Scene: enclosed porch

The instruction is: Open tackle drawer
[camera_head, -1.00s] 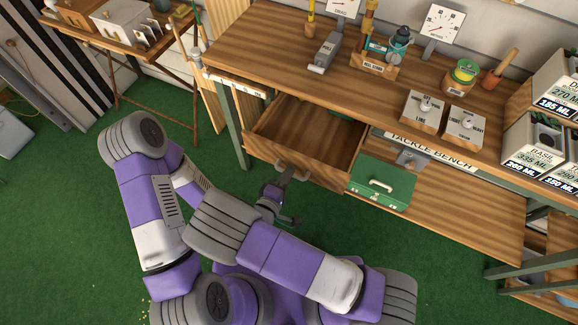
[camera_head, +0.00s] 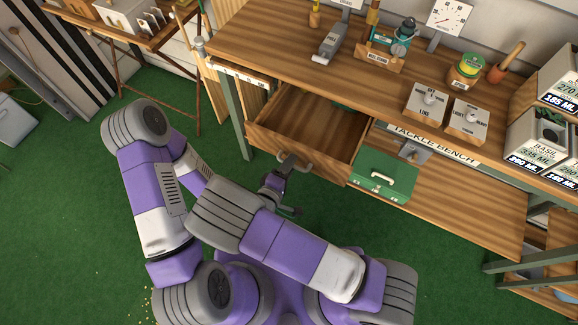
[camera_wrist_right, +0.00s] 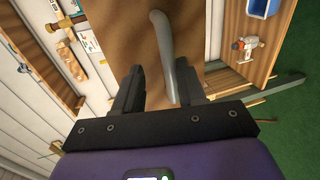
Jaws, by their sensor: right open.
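The tackle drawer (camera_head: 300,150) is a wooden drawer under the left part of the tackle bench (camera_head: 270,45). It stands pulled well out, with its wooden inside showing. Its grey bar handle (camera_head: 293,162) is on the front face. My right gripper (camera_head: 284,186) is at the drawer front, close to the handle. In the right wrist view, the handle (camera_wrist_right: 164,45) runs between the two dark, open fingers of my gripper (camera_wrist_right: 158,85). Whether a finger touches it, I cannot tell. My left gripper is not in view.
A green box-like drawer (camera_head: 383,180) with a pale handle hangs right of the open drawer. Knob blocks (camera_head: 427,103), a gauge (camera_head: 447,18) and a labelled wooden holder (camera_head: 378,60) stand on the bench. A side table (camera_head: 150,38) is at upper left.

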